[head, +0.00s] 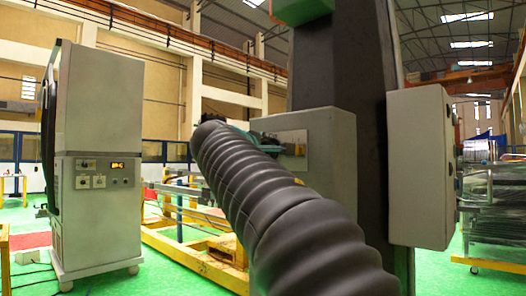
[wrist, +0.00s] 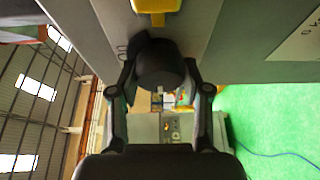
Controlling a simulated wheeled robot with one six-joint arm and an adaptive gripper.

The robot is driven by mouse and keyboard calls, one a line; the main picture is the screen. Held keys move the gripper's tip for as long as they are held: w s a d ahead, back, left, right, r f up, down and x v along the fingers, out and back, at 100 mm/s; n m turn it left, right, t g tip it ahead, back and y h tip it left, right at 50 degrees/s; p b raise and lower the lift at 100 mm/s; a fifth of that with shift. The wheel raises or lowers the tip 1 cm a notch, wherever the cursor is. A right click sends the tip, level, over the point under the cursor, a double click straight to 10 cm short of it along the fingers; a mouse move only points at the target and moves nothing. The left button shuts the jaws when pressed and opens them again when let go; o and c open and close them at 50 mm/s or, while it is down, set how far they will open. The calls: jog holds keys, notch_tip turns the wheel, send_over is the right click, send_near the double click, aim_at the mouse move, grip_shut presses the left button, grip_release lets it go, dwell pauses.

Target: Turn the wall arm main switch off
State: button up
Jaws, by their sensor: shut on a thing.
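The main switch shows in the wrist view as a round black knob (wrist: 160,72) on the face of a grey box (wrist: 225,25). My gripper (wrist: 163,80) has one finger on each side of the knob and is shut on it. A dark piece sticks out at the knob's left, beside a partly hidden marking on the panel. In the head view the grey box (head: 343,150) is fixed to a dark column (head: 345,55). My ribbed arm hides the switch and most of my gripper there.
A yellow part (wrist: 157,8) sits on the panel above the knob in the wrist view. A second grey box (head: 418,165) is at the column's right. A grey cabinet (head: 100,150) stands at the left, with yellow frames (head: 190,255) between. Green floor (head: 165,285) shows in front.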

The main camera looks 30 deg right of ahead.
jog(key=o, duration=1.2)
jog(key=shift+c, duration=0.2)
jog(key=v, duration=1.2)
